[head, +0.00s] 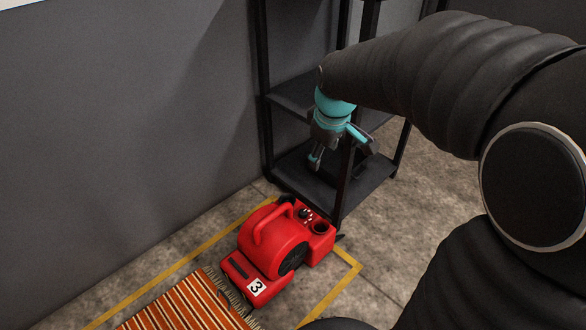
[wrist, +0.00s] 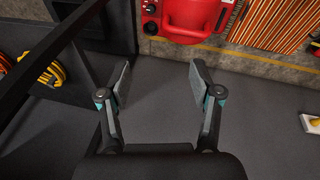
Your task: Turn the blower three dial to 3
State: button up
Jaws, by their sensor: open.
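The red blower (head: 275,235) with a white "3" label (head: 256,287) sits on the floor beside the rack, inside a yellow floor line. Its control panel (head: 305,213) is on top at the back, with small dark and pale details; the dial setting is too small to read. In the wrist view the blower (wrist: 195,18) is at the top edge, cut off, with part of the panel (wrist: 150,14) at its left. My gripper (head: 316,162) is open and empty, above and behind the blower, near the rack. Its two spread fingers show in the wrist view (wrist: 160,83), apart from the blower.
A black shelf rack (head: 345,195) stands close behind the blower and my gripper. Yellow-orange coiled items (wrist: 48,75) show at left in the wrist view. An orange striped rug (head: 185,305) lies in front of the blower. A grey wall (head: 120,130) runs along the left.

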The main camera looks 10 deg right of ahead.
jog(key=w+f+n+g, duration=0.2)
jog(key=w+f+n, duration=0.4)
jog(key=w+f, duration=0.6)
jog(key=n+g, duration=0.1)
jog(key=n, duration=0.5)
send_over(303, 211)
notch_tip(303, 211, down, 21)
notch_tip(303, 211, down, 13)
jog(key=shift+f, duration=0.1)
jog(key=c, duration=1.1)
